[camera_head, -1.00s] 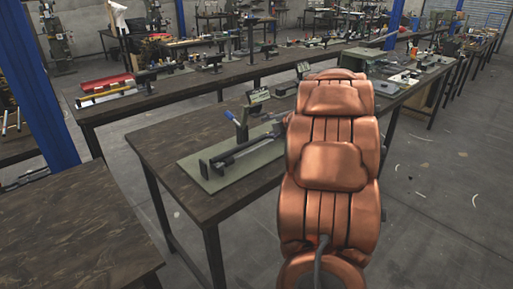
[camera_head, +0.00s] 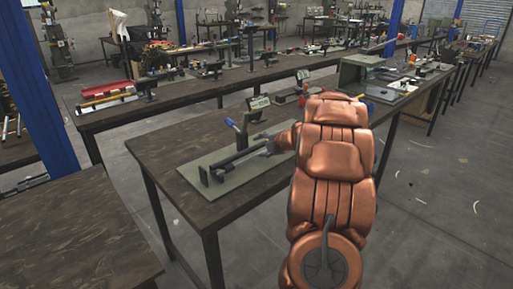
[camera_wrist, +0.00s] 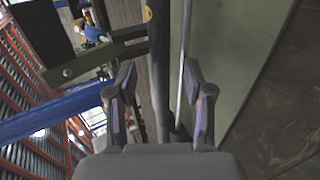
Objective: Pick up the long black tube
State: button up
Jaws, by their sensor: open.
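The long black tube (camera_head: 238,156) lies along the press fixture above a green-grey base plate (camera_head: 232,181) on the near wooden table. In the wrist view, a long dark bar that looks like this tube (camera_wrist: 159,60) runs between my fingers, with a thin bright strip beside it. My gripper (camera_wrist: 163,103) is open, with one finger on each side of the bar; I see no clear contact. In the head view my gripper (camera_head: 270,147) is small and partly hidden at the tube's right end, behind my copper arm.
A press with a blue-tipped handle (camera_head: 232,124) and a small display (camera_head: 259,102) stands just behind the tube. The table's left end (camera_head: 160,143) is clear. Another bench with tools (camera_head: 170,88) stands behind.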

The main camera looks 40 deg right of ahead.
jog(key=shift+w+f, duration=0.25)
jog(key=shift+w, duration=0.1)
jog(key=shift+c, duration=0.5)
grip_shut()
